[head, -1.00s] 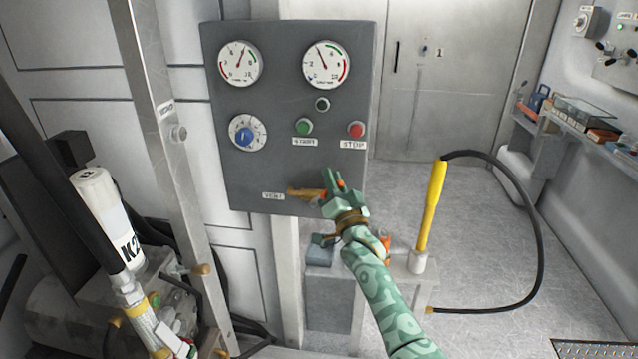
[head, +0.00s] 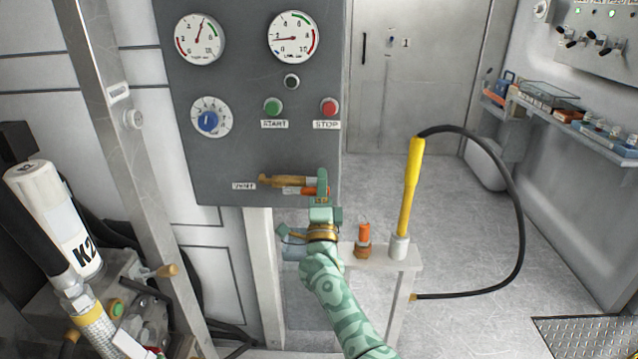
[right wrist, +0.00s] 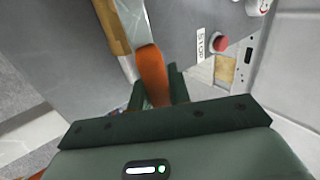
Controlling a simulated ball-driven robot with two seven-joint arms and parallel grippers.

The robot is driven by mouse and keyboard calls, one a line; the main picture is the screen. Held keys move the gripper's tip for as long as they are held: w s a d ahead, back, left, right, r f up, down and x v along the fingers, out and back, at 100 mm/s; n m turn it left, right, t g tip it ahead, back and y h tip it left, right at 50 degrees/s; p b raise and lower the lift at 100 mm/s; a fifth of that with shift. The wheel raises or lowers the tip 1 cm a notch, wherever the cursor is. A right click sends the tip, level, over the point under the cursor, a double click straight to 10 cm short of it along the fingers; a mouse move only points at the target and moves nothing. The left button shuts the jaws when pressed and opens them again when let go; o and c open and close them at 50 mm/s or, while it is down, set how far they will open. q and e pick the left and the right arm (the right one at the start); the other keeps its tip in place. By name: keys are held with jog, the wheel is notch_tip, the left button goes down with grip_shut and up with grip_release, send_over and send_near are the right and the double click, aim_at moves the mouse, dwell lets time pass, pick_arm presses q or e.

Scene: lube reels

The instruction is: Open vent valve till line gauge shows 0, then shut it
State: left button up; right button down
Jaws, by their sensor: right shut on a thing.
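The grey panel (head: 250,150) bears a brass vent valve (head: 285,181) at its lower edge, beside a small label (head: 243,186). My right gripper (head: 322,186) is at the valve's right end, shut on its orange lever (right wrist: 152,75). In the right wrist view the lever runs down between the fingers. The fingers partly hide the lever in the head view. The right gauge (head: 294,37), apparently the line gauge, has its needle pointing left to a low reading above 0. The left gauge (head: 200,39) has its needle pointing up and slightly right. My left gripper is not in view.
A blue knob (head: 208,121), a green START button (head: 273,107) and a red STOP button (head: 329,107) are above the valve. A yellow-handled tool (head: 411,185) with a black hose stands on a stand (head: 375,257) at right. A K2 cartridge (head: 60,220) is at left.

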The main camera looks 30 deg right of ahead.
jog(key=shift+f+m+g+h, duration=0.3)
jog(key=shift+f+m, duration=0.1)
jog(key=shift+m, duration=0.2)
jog(key=c, duration=1.3)
grip_release()
jog(key=shift+r, duration=0.1)
jog(key=p+v, duration=0.1)
jog(key=v, duration=1.5)
jog(key=shift+s, duration=0.15)
